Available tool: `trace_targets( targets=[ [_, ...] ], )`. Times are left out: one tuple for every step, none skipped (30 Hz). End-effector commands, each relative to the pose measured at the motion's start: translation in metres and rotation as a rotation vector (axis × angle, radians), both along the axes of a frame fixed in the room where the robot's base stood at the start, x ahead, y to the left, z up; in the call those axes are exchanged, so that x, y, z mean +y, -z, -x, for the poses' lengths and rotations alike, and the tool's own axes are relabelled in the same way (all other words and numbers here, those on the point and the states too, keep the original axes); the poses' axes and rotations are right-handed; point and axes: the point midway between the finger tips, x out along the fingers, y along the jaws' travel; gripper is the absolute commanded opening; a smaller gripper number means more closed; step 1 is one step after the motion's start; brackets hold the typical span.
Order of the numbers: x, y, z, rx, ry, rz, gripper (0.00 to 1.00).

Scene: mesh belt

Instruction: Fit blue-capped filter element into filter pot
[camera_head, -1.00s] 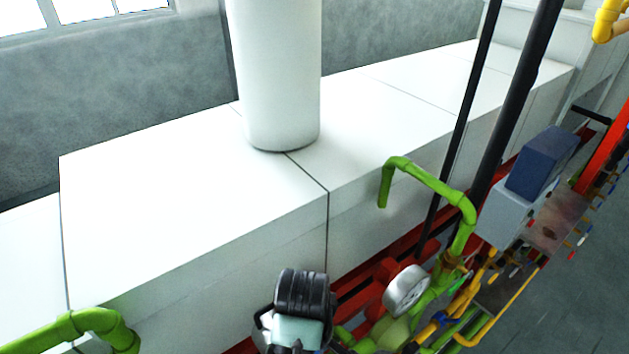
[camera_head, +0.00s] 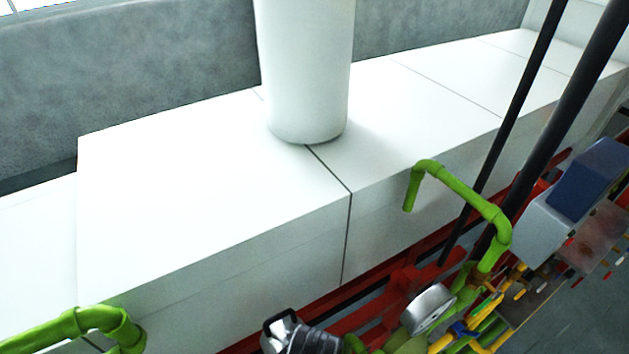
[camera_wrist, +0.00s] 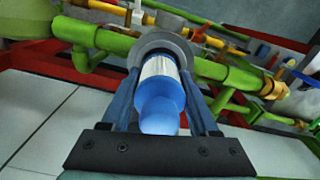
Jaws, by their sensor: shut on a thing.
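In the wrist view, my gripper (camera_wrist: 161,85) is shut on the filter element, its two blue fingers on either side of it. The filter element (camera_wrist: 160,105) has a rounded blue cap towards the camera and a pale, ribbed body beyond. Its far end points at a round grey rim (camera_wrist: 184,48), which looks like the filter pot. The element covers the middle of that rim, so I cannot tell whether its end is inside or only in front. In the head view I cannot make out the element or the fingers.
Green pipes (camera_head: 465,193) and red framework (camera_head: 410,277) crowd around the work spot. A round silver part (camera_head: 428,308) sits among them. White box casing (camera_head: 220,200) with a white column (camera_head: 308,70) stands behind. Dark slanted bars (camera_head: 520,100) rise at the right.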

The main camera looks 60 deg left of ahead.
Motion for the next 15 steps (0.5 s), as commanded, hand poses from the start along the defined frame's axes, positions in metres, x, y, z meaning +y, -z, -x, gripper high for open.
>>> trace_targets(
  targets=[
    [0.000, 0.001, 0.000, 0.000, 0.000, 0.000, 0.00],
    [0.000, 0.001, 0.000, 0.000, 0.000, 0.000, 0.00],
    [0.000, 0.003, 0.000, 0.000, 0.000, 0.000, 0.00],
    [0.000, 0.004, 0.000, 0.000, 0.000, 0.000, 0.00],
    [0.000, 0.005, 0.000, 0.000, 0.000, 0.000, 0.00],
    [0.000, 0.006, 0.000, -0.001, 0.000, 0.000, 0.00],
    [0.000, 0.007, 0.000, 0.000, 0.000, 0.000, 0.00],
    [0.000, 0.008, 0.000, 0.000, 0.000, 0.000, 0.00],
    [0.000, 0.009, 0.000, 0.000, 0.000, 0.000, 0.00],
    [0.000, 0.010, 0.000, 0.001, 0.000, 0.000, 0.00],
    [0.000, 0.011, 0.000, 0.001, 0.000, 0.000, 0.00],
    [0.000, 0.012, 0.000, 0.001, 0.000, 0.000, 0.00],
    [0.000, 0.012, 0.000, 0.001, 0.000, 0.000, 0.00],
    [0.000, 0.012, 0.000, 0.001, 0.000, 0.000, 0.00],
    [0.000, 0.012, 0.000, 0.000, 0.000, 0.000, 0.00]
  ],
)
